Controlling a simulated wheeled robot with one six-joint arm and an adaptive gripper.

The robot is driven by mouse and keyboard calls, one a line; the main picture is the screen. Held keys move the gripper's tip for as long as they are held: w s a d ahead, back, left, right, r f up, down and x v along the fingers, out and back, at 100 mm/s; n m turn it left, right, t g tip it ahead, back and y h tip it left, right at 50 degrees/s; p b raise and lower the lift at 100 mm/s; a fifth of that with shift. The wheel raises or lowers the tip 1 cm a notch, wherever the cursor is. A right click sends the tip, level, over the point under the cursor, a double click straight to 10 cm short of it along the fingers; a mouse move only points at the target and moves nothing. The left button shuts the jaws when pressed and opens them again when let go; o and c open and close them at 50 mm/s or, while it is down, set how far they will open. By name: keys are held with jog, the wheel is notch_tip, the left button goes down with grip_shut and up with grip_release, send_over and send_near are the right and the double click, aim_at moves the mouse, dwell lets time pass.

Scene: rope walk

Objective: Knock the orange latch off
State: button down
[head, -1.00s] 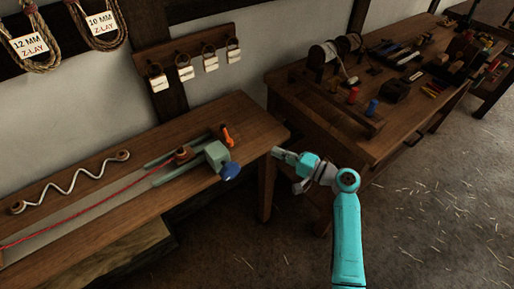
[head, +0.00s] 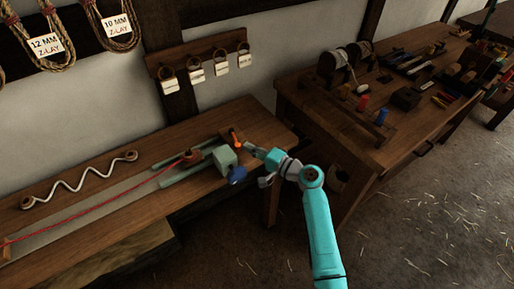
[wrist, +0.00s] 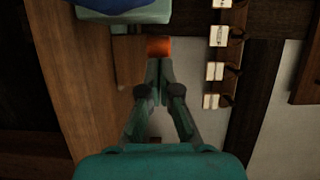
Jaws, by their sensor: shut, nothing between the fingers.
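The orange latch (head: 236,140) stands at the right end of the bench, on a small wooden block beside the grey-green clamp-like body (head: 224,158). In the wrist view the latch (wrist: 159,46) shows as an orange block just beyond my fingertips. My gripper (head: 250,148) is close to the latch on its right side. In the wrist view my gripper (wrist: 158,62) is shut and empty, its tips at or very near the latch; I cannot tell whether they touch. A blue knob (head: 238,175) is on the front of the grey-green body.
A red cord (head: 100,211) runs along the bench (head: 130,200) to a carriage (head: 190,157) between green rails. A white wavy rod (head: 80,182) lies behind it. Tags (head: 194,70) hang on the wall. A tool table (head: 350,150) stands at right.

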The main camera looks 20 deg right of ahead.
aim_at(237, 149)
jog(key=shift+a, duration=0.15)
jog(key=a, duration=0.2)
jog(key=shift+s+a, duration=0.3)
jog(key=shift+s, duration=0.1)
jog(key=shift+d, duration=0.15)
